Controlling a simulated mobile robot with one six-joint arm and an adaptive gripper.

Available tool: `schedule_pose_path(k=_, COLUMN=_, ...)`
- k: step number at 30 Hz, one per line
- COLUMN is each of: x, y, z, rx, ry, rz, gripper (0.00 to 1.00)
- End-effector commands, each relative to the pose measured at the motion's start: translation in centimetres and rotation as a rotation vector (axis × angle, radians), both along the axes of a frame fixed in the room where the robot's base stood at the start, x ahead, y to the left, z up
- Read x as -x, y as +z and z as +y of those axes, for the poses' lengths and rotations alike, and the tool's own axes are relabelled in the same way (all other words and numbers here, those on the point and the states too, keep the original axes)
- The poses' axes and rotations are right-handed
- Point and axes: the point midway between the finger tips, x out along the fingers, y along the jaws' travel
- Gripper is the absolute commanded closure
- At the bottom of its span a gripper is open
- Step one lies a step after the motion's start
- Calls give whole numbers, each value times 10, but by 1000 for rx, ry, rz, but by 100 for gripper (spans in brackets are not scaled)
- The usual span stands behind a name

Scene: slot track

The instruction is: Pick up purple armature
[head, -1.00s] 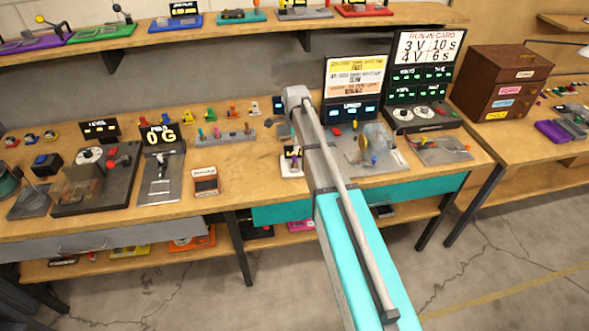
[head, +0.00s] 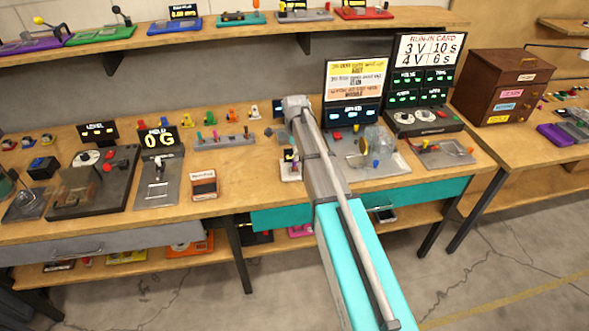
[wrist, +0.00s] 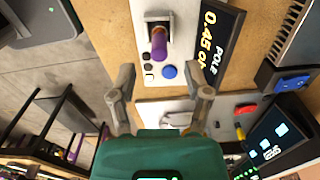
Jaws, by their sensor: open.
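The purple armature (wrist: 158,46) sits in a holder on a small white meter (wrist: 180,20) in the wrist view. In the head view the white meter (head: 291,173) stands near the bench's front edge, with a small purple part on it, partly beside my arm. My gripper (wrist: 161,98) is open in the wrist view, its two fingers apart and nothing between them. The armature lies beyond the fingertips, between their lines and slightly towards the top of the picture.
A black readout (wrist: 218,40) stands right of the meter in the wrist view. In the head view a rack of coloured pieces (head: 222,144) is to the left and a motor stand (head: 362,150) to the right. Bare wood (head: 245,178) lies left of the meter.

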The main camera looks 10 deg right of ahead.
Motion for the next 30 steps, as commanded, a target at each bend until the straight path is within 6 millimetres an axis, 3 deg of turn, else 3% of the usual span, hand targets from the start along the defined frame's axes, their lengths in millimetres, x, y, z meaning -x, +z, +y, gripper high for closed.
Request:
schedule_pose_path(k=18, x=0, y=-45, z=3, rx=0, ry=0, rz=0, gripper=37)
schedule_pose_path(k=30, x=0, y=-49, z=3, rx=0, ry=0, rz=0, gripper=37)
